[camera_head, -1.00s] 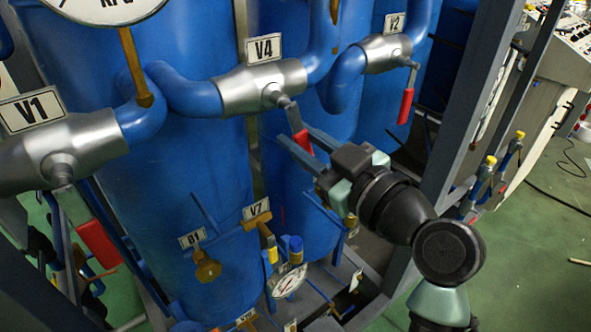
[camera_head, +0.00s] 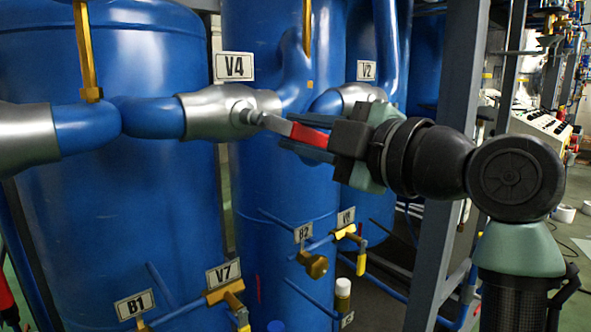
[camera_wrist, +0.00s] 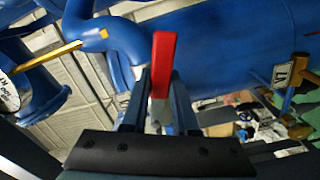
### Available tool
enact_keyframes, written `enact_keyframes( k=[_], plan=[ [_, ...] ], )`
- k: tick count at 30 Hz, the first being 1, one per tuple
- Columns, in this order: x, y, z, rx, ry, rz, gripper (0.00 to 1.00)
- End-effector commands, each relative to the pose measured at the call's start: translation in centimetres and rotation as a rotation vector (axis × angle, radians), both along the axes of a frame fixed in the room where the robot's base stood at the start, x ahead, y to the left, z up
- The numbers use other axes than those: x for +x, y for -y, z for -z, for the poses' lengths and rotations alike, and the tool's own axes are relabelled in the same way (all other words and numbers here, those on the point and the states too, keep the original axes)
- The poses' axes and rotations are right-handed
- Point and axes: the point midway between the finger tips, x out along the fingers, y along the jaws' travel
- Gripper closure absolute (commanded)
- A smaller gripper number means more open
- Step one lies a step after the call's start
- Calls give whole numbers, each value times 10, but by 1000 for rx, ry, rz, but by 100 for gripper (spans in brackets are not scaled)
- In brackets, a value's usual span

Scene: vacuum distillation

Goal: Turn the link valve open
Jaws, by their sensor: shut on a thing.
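The valve labelled V4 has a silver body (camera_head: 215,114) on the blue pipe between two tanks. Its lever with a red handle (camera_head: 308,136) points right and slightly down. My gripper (camera_head: 300,134) is shut on the red handle from the right. In the wrist view, the red handle (camera_wrist: 163,62) stands upright between the two fingers (camera_wrist: 161,85). The V4 label (camera_head: 233,67) is above the valve. No label in view names a link valve.
Valve V2 (camera_head: 352,97) is just behind my gripper. A grey frame post (camera_head: 452,150) stands close to my wrist. Yellow-handled small valves, including V7 (camera_head: 226,290), are below. A blue tank (camera_head: 110,210) fills the left.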

Motion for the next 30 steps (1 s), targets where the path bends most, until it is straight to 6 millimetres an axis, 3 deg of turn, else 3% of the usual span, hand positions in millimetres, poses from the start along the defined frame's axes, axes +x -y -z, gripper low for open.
enact_keyframes(
  k=[12, 30],
  plan=[
    [2, 3, -14, -208, 151, -1, 100],
    [2, 3, -19, -260, 189, -1, 100]
  ],
)
